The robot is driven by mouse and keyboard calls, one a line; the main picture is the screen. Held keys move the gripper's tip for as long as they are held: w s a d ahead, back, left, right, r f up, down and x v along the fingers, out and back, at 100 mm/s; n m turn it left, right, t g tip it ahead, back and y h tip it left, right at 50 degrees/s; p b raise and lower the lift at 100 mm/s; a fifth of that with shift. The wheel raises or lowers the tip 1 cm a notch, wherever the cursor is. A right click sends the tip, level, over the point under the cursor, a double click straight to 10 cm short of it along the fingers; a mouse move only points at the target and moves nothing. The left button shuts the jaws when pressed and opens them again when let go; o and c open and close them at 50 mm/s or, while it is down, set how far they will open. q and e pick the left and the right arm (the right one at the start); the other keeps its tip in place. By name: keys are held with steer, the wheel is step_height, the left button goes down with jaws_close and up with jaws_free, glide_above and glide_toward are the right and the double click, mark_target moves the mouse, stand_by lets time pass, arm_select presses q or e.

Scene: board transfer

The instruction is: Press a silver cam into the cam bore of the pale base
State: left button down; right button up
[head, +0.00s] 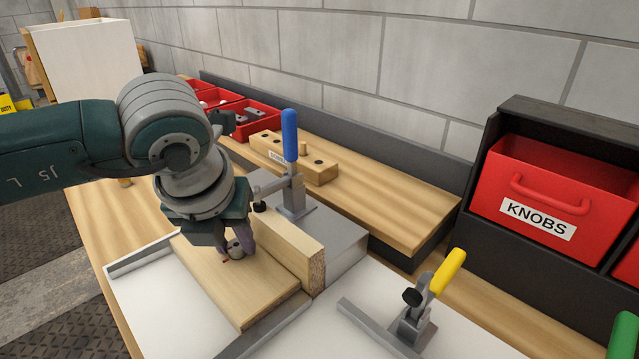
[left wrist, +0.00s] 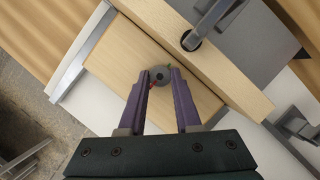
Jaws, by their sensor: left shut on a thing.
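The pale base (head: 252,287) is a flat light-wood board lying on the white worktop against an upright wooden piece (head: 290,245). It also shows in the left wrist view (left wrist: 120,68). My left gripper (head: 240,252) is low over the board, its purple fingers shut on a small round silver cam (left wrist: 160,76). The cam shows a dark centre and a red mark and sits at or just above the board's surface; I cannot tell whether it is in the bore. The fingers and cam hide the bore. My right gripper is in neither view.
A blue-handled clamp (head: 290,140) stands by the upright piece. A yellow-handled clamp (head: 440,280) stands at right. Red bins (head: 255,120), a wooden block with holes (head: 295,158) and a red KNOBS bin (head: 550,200) are behind. Grey rails (head: 265,330) edge the board.

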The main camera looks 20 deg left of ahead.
arm_select(q)
steer(key=c, duration=0.5)
jaws_free()
steer(key=v, duration=1)
steer(key=shift+a+p, duration=0.1)
steer(key=shift+p, duration=0.2)
